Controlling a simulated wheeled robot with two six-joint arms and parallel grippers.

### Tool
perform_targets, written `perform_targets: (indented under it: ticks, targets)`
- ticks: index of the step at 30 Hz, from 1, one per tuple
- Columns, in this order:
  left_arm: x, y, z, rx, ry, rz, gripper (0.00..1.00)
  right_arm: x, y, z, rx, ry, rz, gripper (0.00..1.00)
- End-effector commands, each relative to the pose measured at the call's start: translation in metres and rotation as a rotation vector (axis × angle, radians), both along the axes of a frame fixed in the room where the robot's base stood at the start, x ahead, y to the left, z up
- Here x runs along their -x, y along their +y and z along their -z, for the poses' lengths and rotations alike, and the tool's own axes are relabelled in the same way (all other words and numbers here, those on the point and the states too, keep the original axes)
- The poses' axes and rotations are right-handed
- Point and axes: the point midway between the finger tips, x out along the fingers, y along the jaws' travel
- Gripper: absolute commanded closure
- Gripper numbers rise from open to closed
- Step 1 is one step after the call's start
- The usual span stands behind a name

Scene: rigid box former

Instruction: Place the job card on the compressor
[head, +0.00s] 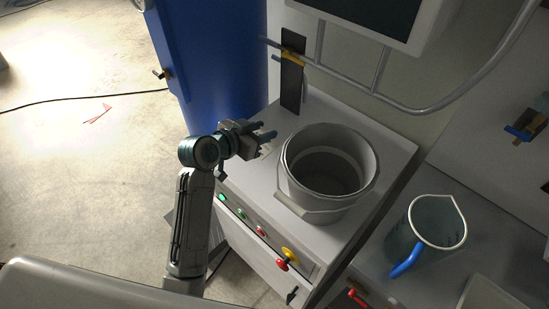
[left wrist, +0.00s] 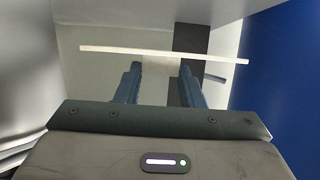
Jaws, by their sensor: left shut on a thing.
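My left gripper (head: 267,139) is over the left part of a grey machine top, beside a grey pot. In the left wrist view, its two blue fingers (left wrist: 160,76) point away from the camera, and a thin pale card (left wrist: 215,59), seen nearly edge-on, lies across their tips. I take it as the job card, held by the shut gripper. In the head view only a small pale bit of it (head: 266,149) shows below the fingers. A tall blue body (head: 215,60), perhaps the compressor, stands behind and left of the gripper. It also shows at the right of the left wrist view (left wrist: 270,80).
The grey pot (head: 300,205) stands on the machine top (head: 385,152), close right of the gripper. A clear jug (head: 428,232) with a blue handle stands further right. A bent rail (head: 400,103) and a screen (head: 370,12) are behind. Floor (head: 80,190) at left is mostly clear.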

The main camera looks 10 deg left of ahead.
Motion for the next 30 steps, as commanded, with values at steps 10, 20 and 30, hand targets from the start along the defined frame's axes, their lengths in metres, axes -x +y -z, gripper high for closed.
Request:
perform_targets:
  ticks: [10, 20, 30]
  targets:
    - [0.0, 0.0, 0.041, 0.0, 0.002, -0.003, 0.86, -0.009, 0.012, -0.003, -0.014, -0.014, 0.004, 0.64]
    - [0.0, 0.001, 0.071, -0.001, -0.002, -0.004, 0.86, -0.005, 0.014, -0.004, -0.016, -0.009, 0.005, 0.64]
    - [0.0, 0.001, 0.074, 0.0, -0.001, -0.004, 0.47, -0.005, 0.005, -0.004, -0.005, -0.007, 0.002, 0.64]
